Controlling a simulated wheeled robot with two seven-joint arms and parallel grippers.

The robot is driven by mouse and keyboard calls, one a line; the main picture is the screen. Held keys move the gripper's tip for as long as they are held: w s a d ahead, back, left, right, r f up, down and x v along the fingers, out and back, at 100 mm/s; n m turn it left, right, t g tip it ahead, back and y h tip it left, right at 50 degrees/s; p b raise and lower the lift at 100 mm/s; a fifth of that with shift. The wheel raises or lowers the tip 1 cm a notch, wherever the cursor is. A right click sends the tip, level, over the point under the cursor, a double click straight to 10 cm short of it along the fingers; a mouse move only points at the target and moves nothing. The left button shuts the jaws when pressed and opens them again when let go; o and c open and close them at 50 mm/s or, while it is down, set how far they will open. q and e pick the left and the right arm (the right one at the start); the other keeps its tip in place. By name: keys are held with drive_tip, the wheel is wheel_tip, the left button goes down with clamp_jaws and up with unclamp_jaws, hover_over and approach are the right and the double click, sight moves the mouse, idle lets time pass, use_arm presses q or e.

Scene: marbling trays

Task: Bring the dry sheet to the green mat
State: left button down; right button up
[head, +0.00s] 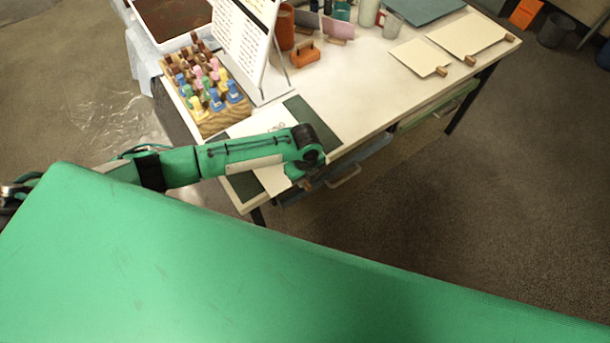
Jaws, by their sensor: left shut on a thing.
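A pale sheet (275,180) lies over the dark green mat (312,122) near the front left corner of the table. The mat shows on both sides of the sheet, and my left arm hides much of both. My left gripper (306,184) is at the sheet's front end by the table's front edge. It is shut on the sheet, by what looks like a small wooden tab; the fingertips are small and partly hidden. Two more pale sheets with wooden tabs, one nearer (418,57) and one farther (468,35), lie at the right of the table. My right gripper is out of view.
A wooden rack of colourful bottles (205,95), a standing printed board (240,45) and an orange block (305,54) stand behind the mat. A white tray of dark liquid (172,18) is at the back left. The table's middle (355,95) is clear.

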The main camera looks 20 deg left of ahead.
use_arm(q)
drive_tip(key=shift+f, duration=0.2)
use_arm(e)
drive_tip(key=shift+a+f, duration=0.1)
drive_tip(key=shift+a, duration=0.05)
use_arm(q)
drive_tip(key=c, duration=0.7)
unclamp_jaws()
drive_tip(key=shift+c, duration=0.2)
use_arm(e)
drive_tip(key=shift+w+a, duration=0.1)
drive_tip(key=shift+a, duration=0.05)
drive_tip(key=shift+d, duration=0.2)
use_arm(q)
drive_tip(key=shift+r, duration=0.2)
drive_tip(key=shift+r+p, duration=3.35)
drive_tip(key=shift+p, duration=0.15)
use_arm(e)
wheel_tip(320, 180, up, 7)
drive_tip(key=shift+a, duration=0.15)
use_arm(q)
drive_tip(key=shift+d, duration=0.1)
